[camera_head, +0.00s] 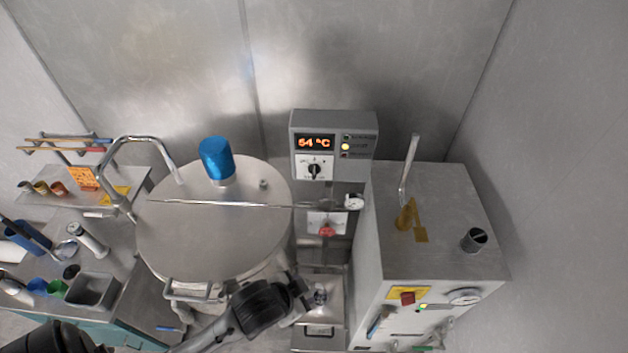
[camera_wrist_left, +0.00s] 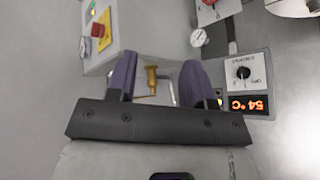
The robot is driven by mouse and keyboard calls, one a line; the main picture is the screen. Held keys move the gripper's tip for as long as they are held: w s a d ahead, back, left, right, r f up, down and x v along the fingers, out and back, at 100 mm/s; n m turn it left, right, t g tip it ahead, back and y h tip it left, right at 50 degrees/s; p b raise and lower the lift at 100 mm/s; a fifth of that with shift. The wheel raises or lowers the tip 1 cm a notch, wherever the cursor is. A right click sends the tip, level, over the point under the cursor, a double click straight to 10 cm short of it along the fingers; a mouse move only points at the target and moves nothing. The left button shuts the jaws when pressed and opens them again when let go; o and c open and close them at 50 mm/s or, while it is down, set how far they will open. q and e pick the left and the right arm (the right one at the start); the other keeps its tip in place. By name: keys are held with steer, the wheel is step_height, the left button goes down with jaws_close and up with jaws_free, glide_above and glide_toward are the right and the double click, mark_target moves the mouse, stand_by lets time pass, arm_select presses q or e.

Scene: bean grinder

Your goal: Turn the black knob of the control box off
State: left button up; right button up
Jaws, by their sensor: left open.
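The control box (camera_head: 361,133) is a grey box on the back wall, with an orange display reading 54 °C. Its black knob (camera_head: 315,171) sits on a white dial plate below the display. In the left wrist view the box is upside down at the right, with the knob (camera_wrist_left: 243,72) right of the fingers. My left gripper (camera_head: 310,296) is below the box in the head view, apart from the knob. In the wrist view its two purple fingers (camera_wrist_left: 158,80) are spread with nothing gripped between them. The knob's exact pointer direction is too small to tell. My right gripper is not in view.
A large round steel lid (camera_head: 215,240) with a blue cap (camera_head: 217,158) stands left of the box. A pressure gauge (camera_head: 354,202) and a red valve handle (camera_head: 327,231) are below it. A tall grey cabinet (camera_head: 450,215) stands to the right.

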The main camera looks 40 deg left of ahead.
arm_select(q)
steer(key=shift+m+t+y, duration=0.6)
steer(key=shift+m+y, duration=0.1)
steer(key=shift+y, duration=0.1)
steer(key=w, duration=0.2)
steer(key=w+a+b, duration=0.1)
steer(key=w, duration=0.4)
steer(key=shift+a+r, duration=0.15)
steer(key=shift+a, duration=0.15)
steer(key=shift+c, duration=0.5)
steer(key=m+t+y+b, duration=0.2)
steer(key=m+t+y, duration=0.55)
steer(key=m, duration=1.55)
glide_toward(314, 175)
steer(key=w+a, duration=0.1)
steer(key=w, duration=0.1)
steer(key=w+a+g+y+p, duration=0.1)
steer(key=w+a, duration=0.1)
steer(key=w, duration=0.1)
steer(key=w+a+g+y+p, duration=0.1)
steer(key=w, duration=0.2)
steer(key=shift+a+r+y, duration=0.25)
steer(key=shift+a, duration=0.05)
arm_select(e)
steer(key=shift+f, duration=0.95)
arm_select(q)
steer(key=shift+c, duration=0.3)
jaws_close()
